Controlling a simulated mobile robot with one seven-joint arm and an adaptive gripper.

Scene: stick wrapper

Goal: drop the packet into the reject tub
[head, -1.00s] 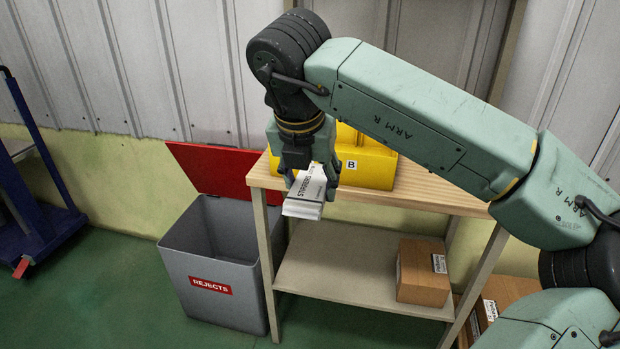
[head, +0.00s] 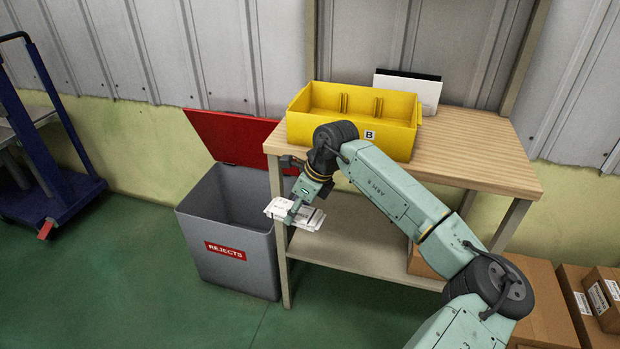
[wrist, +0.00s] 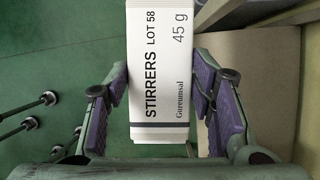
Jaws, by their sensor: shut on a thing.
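The white packet (head: 307,219) is held in my gripper (head: 296,208) beside the front left of the table, to the right of the tub's opening in the head view. In the wrist view the packet (wrist: 160,75) reads "STIRRERS LOT 58" and sits between the two purple-padded fingers of my gripper (wrist: 160,103). The grey reject tub (head: 240,275) stands on the floor with a red "REJECTS" label. Its red lid (head: 225,137) is open, tipped back toward the wall. The part of the tub's interior that shows looks empty; its bottom is hidden.
A wooden table (head: 480,150) with a lower shelf (head: 360,250) stands right of the tub. A yellow bin (head: 350,110) marked B is on top. Cardboard boxes (head: 545,300) sit at lower right. A blue trolley (head: 50,195) stands at far left. Green floor in front is clear.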

